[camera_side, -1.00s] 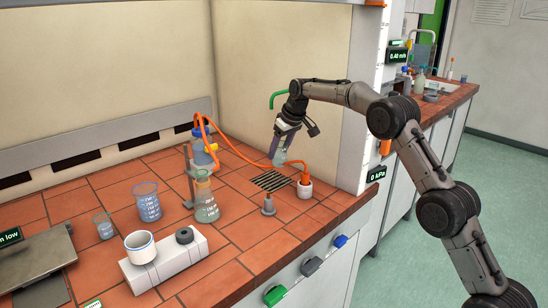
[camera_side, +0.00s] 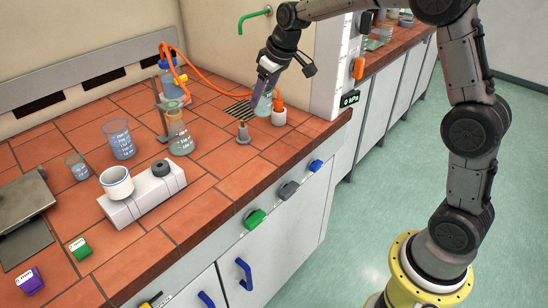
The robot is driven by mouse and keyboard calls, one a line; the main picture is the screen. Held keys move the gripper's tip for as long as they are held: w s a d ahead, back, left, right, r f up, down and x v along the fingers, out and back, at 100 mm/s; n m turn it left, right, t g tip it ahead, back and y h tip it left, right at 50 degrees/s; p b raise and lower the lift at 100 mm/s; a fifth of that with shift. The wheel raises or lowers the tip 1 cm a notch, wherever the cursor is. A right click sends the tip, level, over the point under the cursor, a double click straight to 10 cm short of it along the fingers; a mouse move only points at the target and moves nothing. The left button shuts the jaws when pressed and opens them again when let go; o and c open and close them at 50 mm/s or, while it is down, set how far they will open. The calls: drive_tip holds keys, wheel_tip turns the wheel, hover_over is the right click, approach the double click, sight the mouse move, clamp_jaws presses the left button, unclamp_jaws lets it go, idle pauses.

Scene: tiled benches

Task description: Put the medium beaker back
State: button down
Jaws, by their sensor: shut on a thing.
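My gripper (camera_side: 259,92) is shut on a clear glass beaker (camera_side: 265,104), which I take to be the medium beaker. A small beaker (camera_side: 78,167) and a larger beaker with white markings (camera_side: 120,141) stand upright at the left of the bench.
A conical flask (camera_side: 180,138) stands at a clamp stand. The grey cone (camera_side: 243,133), white holder (camera_side: 279,117) and drain grid (camera_side: 236,108) are close to my gripper. A white block (camera_side: 150,198) carries a white cup (camera_side: 116,182). Front-centre tiles are clear.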

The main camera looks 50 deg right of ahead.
drive_tip(key=s+a+f, duration=0.1)
drive_tip(key=s+f, duration=0.1)
drive_tip(key=s+a+f+n, duration=0.1)
drive_tip(key=s+a+f, duration=0.1)
drive_tip(key=s+a+f+n, duration=0.1)
drive_tip(key=s+f, duration=0.1)
drive_tip(key=shift+a+f+y, duration=0.2)
drive_tip(key=shift+f+y, duration=0.05)
drive_tip(key=shift+y, duration=0.05)
drive_tip(key=shift+a+n, duration=0.3)
drive_tip(key=shift+a, duration=0.55)
drive_tip(key=m, duration=0.3)
drive_tip(key=shift+d+h, duration=0.15)
drive_tip(key=shift+h, duration=0.25)
drive_tip(key=m, duration=0.1)
drive_tip(key=d+m+h, duration=0.1)
drive_tip(key=m, duration=0.1)
drive_tip(key=shift+w+d, duration=0.15)
drive_tip(key=shift+d, duration=0.05)
drive_tip(key=shift+d+r+m+h, duration=0.1)
drive_tip(key=shift+m+h, duration=0.3)
drive_tip(key=shift+m, duration=0.3)
